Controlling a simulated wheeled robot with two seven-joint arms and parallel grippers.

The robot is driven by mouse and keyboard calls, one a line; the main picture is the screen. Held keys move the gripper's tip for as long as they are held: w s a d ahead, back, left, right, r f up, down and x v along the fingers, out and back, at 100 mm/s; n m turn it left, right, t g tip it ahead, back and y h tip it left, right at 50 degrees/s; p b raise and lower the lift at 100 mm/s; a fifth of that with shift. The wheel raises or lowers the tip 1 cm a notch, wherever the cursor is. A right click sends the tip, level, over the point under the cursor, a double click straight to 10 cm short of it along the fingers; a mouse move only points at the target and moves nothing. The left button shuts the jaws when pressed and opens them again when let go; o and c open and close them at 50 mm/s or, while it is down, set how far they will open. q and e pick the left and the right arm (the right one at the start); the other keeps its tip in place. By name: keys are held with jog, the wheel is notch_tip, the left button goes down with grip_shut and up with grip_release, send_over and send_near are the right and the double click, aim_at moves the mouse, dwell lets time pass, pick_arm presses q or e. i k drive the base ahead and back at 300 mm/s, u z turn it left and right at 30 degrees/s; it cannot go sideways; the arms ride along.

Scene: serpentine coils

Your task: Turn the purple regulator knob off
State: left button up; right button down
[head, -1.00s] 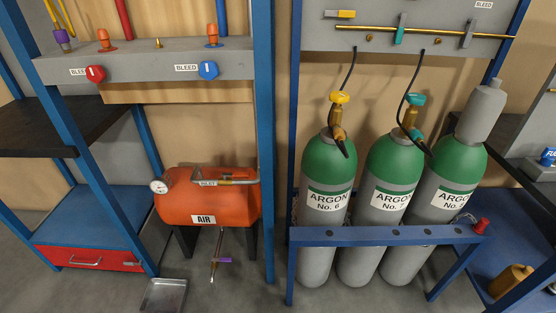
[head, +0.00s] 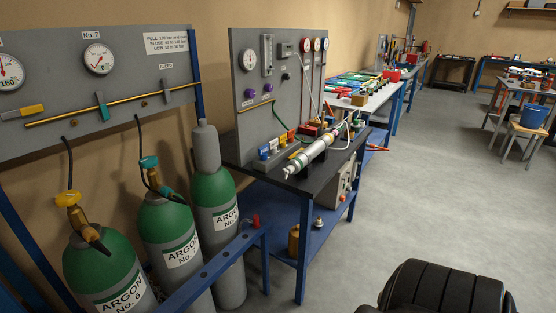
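Two small purple parts show on the upright grey panel (head: 285,75) behind the black bench: a left one (head: 249,93) below a round gauge (head: 250,60), and a right one (head: 267,88) below a clear tube-like meter. They are small and far off. I cannot tell which is the regulator knob, or how it is set. Neither of my grippers is in view, and nothing of mine touches the panel.
Argon cylinders (head: 182,245) stand in a blue rack (head: 215,268) at left. The black bench (head: 310,180) carries a silver cylinder (head: 313,157) and small fittings. A dark ribbed shape (head: 440,288) I cannot identify fills the bottom right. Open floor (head: 420,180) lies right.

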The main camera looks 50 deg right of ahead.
aim_at(250, 93)
jog(key=z, duration=1.1)
